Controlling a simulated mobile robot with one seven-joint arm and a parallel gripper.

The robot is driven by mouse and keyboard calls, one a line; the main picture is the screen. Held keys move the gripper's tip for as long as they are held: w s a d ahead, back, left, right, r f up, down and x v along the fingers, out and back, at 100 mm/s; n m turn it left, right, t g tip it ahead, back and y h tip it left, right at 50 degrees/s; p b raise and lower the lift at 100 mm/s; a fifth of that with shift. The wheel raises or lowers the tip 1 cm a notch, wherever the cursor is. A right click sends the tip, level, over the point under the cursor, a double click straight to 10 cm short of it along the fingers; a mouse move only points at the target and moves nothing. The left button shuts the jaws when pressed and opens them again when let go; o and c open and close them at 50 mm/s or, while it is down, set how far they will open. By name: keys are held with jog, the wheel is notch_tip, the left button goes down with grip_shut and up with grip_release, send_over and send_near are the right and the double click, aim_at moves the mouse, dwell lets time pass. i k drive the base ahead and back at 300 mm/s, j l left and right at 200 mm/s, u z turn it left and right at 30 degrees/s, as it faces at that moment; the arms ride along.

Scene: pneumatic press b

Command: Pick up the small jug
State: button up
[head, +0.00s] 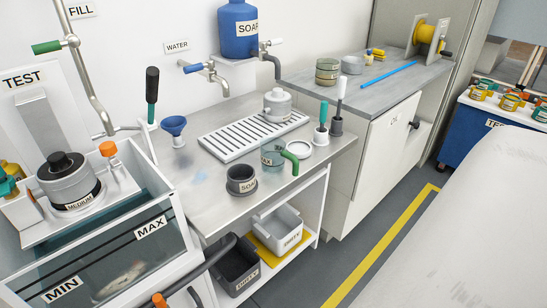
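A small jug (272,155) with a grey-teal see-through body and a green handle stands on the grey metal worktop (215,205), near its front edge. The handle points to the right and towards the front. Lettering on the jug's side is too small to read surely. My gripper is not in view, so its place relative to the jug and whether it is open or shut do not show.
A dark soap cup (242,184) stands left of the jug, and a round white dish (299,149) just right of it. A slotted drain tray (240,137) lies behind. Brushes (320,134) stand to the right. A water tank (105,255) fills the left front.

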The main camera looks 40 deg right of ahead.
aim_at(274, 154)
jog(key=z, duration=1.7)
jog(key=j+z, duration=0.3)
jog(key=k+j+z, duration=0.1)
jog(key=j+z, duration=0.25)
jog(key=j, duration=0.35)
jog(key=k+j, duration=0.15)
jog(key=j, duration=0.15)
